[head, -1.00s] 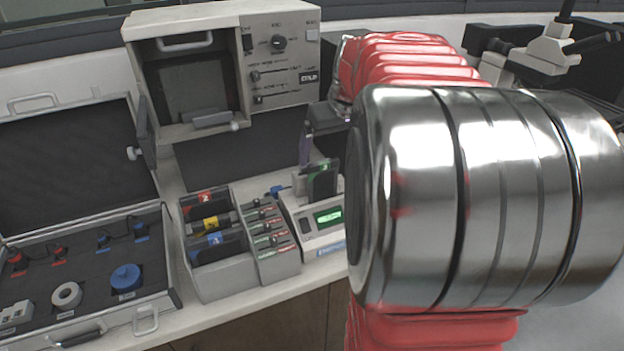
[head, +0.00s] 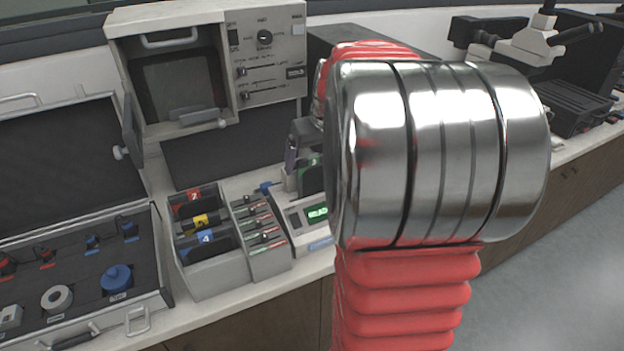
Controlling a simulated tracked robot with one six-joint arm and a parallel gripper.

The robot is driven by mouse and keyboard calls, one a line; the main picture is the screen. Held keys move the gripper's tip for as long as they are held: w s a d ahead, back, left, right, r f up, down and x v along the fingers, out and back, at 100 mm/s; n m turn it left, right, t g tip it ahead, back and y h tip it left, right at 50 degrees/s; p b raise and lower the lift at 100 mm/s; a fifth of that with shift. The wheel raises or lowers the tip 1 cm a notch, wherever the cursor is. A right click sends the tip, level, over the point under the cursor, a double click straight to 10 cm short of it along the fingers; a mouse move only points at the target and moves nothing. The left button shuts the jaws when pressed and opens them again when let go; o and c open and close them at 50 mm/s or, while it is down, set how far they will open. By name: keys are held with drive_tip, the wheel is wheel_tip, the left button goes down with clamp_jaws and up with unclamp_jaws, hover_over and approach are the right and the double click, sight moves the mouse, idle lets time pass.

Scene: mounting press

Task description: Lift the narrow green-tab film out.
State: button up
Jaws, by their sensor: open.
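A dark film with a green tab (head: 312,179) stands upright in the top of a pale device with a lit green display (head: 317,212). Its right side is hidden behind my arm. My gripper (head: 298,160) is at the film's upper part, with one grey finger showing along the film's left side. The other finger is hidden, and I cannot tell whether the fingers touch the film. The gripper is open.
A grey rack (head: 213,272) left of the device holds films with red, yellow and blue tabs. A narrower rack (head: 268,262) holds several thin pieces. A press cabinet (head: 205,70) stands behind. An open case (head: 80,290) lies at the left.

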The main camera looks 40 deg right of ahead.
drive_tip(key=shift+c, duration=0.5)
drive_tip(key=c, duration=1.5)
drive_tip(key=shift+r, duration=5)
